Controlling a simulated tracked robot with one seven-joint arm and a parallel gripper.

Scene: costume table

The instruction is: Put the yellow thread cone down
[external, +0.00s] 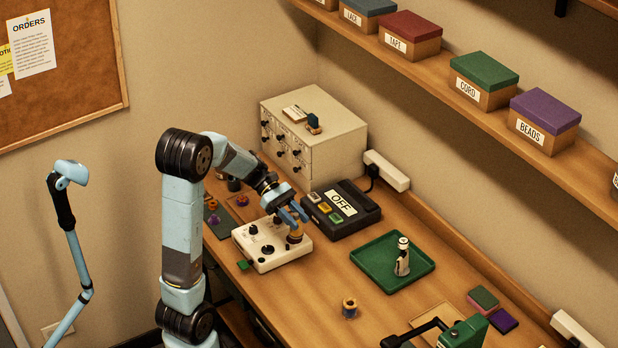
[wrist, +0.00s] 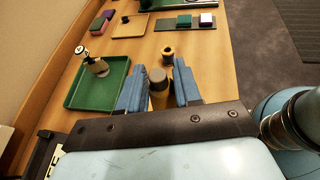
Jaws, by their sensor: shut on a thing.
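My gripper (external: 291,215) has blue fingers and is shut on the yellow thread cone (external: 295,237). In the external view the cone shows just below the fingers, over the right part of a white control box (external: 266,252) with dark knobs. I cannot tell whether the cone touches the box top. In the wrist view the cone (wrist: 158,94), yellow-brown with a grey top, sits between the two fingers of my gripper (wrist: 158,82). The fingers hide part of its sides.
A black box marked OFF (external: 341,208) and a drawer cabinet (external: 335,150) stand behind. Wood around the spool is clear.

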